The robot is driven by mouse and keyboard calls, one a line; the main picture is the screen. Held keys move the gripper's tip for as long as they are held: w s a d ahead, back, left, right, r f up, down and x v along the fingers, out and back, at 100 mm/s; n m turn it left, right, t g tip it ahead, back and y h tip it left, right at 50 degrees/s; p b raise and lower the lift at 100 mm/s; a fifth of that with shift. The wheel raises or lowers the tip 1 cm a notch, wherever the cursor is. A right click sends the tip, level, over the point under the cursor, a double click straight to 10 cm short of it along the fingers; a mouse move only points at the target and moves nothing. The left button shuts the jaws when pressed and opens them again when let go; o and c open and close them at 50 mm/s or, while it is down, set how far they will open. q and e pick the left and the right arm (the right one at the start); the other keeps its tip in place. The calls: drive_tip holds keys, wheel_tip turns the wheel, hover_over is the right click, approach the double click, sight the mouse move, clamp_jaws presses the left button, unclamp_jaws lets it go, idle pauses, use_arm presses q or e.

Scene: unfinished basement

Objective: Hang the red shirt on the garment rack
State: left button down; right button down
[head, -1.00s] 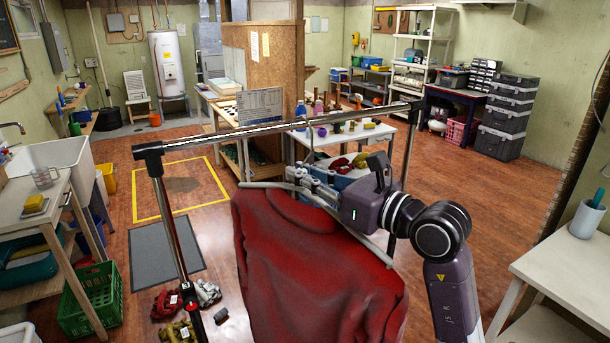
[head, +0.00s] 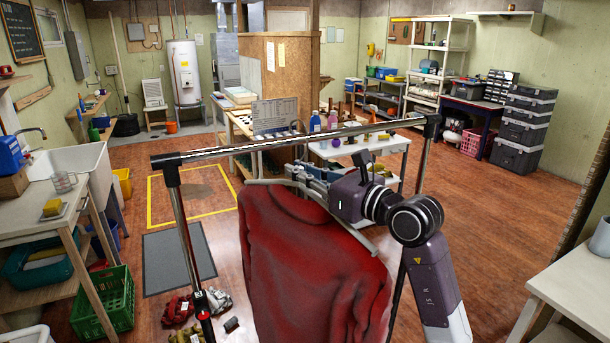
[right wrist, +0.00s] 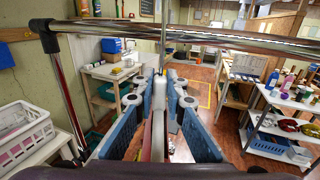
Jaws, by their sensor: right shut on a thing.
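The red shirt (head: 310,265) hangs on a pale grey hanger (head: 262,183) in the head view. My right gripper (head: 302,174) is shut on the hanger near its top, just below the rack's top bar. The garment rack (head: 225,153) has a dark-cornered metal bar across the head view. The hanger's thin hook (head: 298,128) rises at the bar; I cannot tell whether it is over it. In the right wrist view, the blue-padded fingers (right wrist: 165,85) close around the hanger, with the rack's bar (right wrist: 225,37) above. My left gripper is not in view.
Red and grey items (head: 178,308) lie on the floor by the rack's left post. A green crate (head: 105,300) and a workbench (head: 40,228) stand left. A white table (head: 570,270) stands at right. Open wooden floor lies behind the rack at right.

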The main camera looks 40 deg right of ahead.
drive_tip(key=w, duration=0.3)
drive_tip(key=shift+w+d+f+b, duration=0.2)
drive_tip(key=shift+d+f+b, duration=0.1)
drive_tip(key=shift+d, duration=0.1)
drive_tip(key=shift+f+b, duration=1.15)
drive_tip(key=shift+f, duration=0.2)
drive_tip(key=c, duration=1.9)
unclamp_jaws()
drive_tip(key=shift+s, duration=0.1)
drive_tip(key=shift+f, duration=0.1)
drive_tip(key=s, duration=0.4)
drive_tip(key=s+d, duration=0.1)
drive_tip(key=s, duration=0.7)
drive_tip(key=shift+d, duration=0.2)
